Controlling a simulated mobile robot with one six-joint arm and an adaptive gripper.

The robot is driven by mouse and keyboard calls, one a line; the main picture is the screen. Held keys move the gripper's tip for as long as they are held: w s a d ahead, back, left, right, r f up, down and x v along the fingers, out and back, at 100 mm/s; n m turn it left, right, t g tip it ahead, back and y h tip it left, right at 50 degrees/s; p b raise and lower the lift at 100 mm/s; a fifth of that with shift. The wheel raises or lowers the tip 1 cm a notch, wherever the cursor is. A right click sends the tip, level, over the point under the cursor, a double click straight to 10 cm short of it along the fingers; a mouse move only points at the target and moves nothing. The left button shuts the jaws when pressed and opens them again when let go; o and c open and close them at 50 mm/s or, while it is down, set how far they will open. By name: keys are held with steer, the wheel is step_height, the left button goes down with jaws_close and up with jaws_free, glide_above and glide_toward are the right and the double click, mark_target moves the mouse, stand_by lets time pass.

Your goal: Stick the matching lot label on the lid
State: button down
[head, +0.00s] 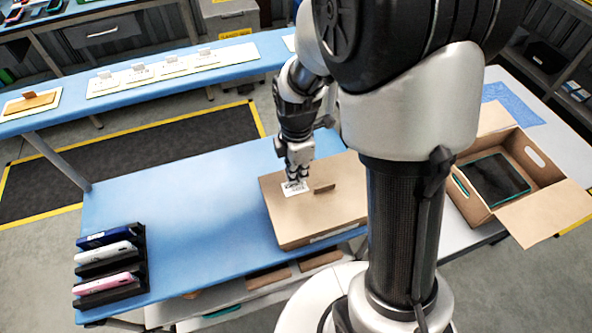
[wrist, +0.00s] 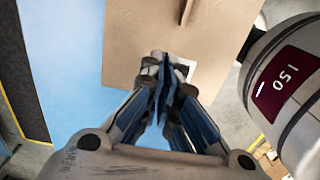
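A flat brown lid (head: 340,215) with a small upright brown tab (head: 325,188) lies on the blue table; it also fills the upper middle of the wrist view (wrist: 135,35). A white label (head: 291,189) with dark print is at the lid's left part, beside the tab. My gripper (head: 297,177) points down right over this label. In the wrist view its fingertips (wrist: 163,62) come together at the label's edge, and part of the label (wrist: 184,70) shows to their right. The fingers look shut on the label, though the grip itself is hidden. I cannot tell whether the label touches the lid.
Several white labels with raised tabs (head: 171,66) stand on the far blue bench. An open carton (head: 540,172) holding a dark tablet (head: 498,180) is at the right. A black rack (head: 128,268) with blue, white and pink devices stands front left. The table's left middle is clear.

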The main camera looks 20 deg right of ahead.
mark_target(297, 186)
steer(key=shift+f+b, duration=2.5)
steer(key=shift+f, duration=0.7)
steer(key=shift+f, duration=0.2)
steer(key=c, duration=1.7)
jaws_free()
steer(key=shift+r, duration=0.15)
step_height(297, 186, up, 12)
steer(key=shift+f, duration=0.15)
step_height(297, 186, up, 6)
steer(key=p, duration=0.5)
